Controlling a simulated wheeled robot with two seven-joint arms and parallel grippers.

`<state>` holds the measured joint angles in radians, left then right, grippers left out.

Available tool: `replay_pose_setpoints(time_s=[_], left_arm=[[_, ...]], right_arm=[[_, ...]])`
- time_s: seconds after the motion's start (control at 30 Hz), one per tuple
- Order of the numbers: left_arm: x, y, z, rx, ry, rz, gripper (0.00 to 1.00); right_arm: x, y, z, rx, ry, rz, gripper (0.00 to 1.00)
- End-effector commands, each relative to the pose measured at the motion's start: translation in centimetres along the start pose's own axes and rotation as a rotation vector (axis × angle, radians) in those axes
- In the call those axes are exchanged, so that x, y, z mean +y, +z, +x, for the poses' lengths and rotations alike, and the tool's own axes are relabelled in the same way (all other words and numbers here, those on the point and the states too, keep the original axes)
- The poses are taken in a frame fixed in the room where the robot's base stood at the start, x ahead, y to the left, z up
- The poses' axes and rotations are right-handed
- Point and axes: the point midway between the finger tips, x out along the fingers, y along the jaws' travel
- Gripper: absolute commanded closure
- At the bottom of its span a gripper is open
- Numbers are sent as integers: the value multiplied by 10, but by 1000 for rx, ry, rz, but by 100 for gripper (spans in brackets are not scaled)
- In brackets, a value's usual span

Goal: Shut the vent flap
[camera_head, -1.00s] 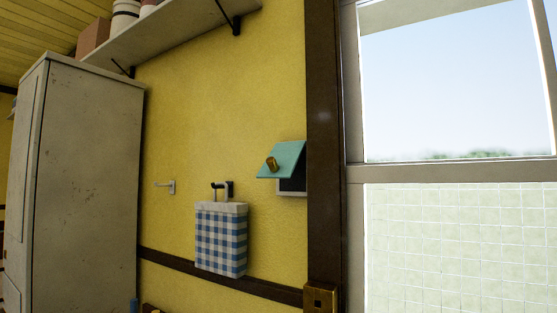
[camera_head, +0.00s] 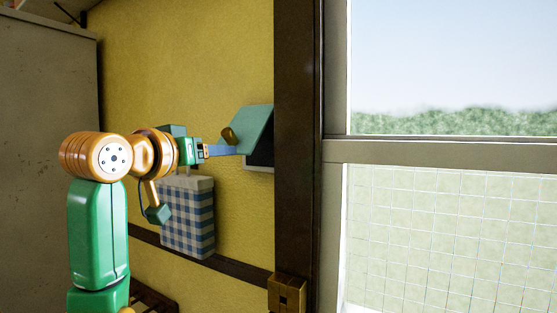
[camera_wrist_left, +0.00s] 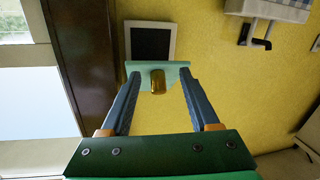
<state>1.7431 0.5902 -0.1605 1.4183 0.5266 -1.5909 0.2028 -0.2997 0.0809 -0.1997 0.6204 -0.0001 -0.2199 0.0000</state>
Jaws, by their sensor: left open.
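The vent flap (camera_head: 256,126) is a teal panel with a brass knob (camera_head: 228,136), tilted out from the wall. The dark vent opening (camera_head: 260,153) shows below it in its pale frame. In the left wrist view the flap (camera_wrist_left: 175,70) is seen nearly edge-on, with the knob (camera_wrist_left: 157,81) between the fingers and the opening (camera_wrist_left: 151,43) beyond. My left gripper (camera_head: 232,150) is open, its blue fingers reaching to the flap near the knob. In the wrist view its fingertips (camera_wrist_left: 161,76) lie either side of the knob; contact cannot be told. My right gripper is not in view.
A checked cloth bag (camera_head: 188,215) hangs on the wall just below my left arm. A dark wooden post (camera_head: 298,150) and the window (camera_head: 430,150) stand right of the vent. A grey cabinet (camera_head: 45,120) is at the left. The yellow wall above the arm is clear.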

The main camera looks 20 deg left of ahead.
Motion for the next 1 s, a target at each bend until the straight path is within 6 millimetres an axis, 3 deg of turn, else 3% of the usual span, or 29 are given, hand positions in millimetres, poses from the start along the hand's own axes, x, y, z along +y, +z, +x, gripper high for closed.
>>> replay_pose_setpoints(time_s=[0.03, 0.13, 0.5, 0.77, 1.0], left_arm=[[0, -20, -20, 38, 2, -2, 38], [0, -34, -32, 60, 8, -4, 38], [1, -38, 32, 56, 9, -5, 38], [1, -35, 36, 59, 8, -5, 38], [1, -35, 36, 59, 8, -5, 100]], right_arm=[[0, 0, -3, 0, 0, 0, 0], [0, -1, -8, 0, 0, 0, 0], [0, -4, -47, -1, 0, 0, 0], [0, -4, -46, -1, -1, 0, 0], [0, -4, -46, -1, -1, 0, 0]])
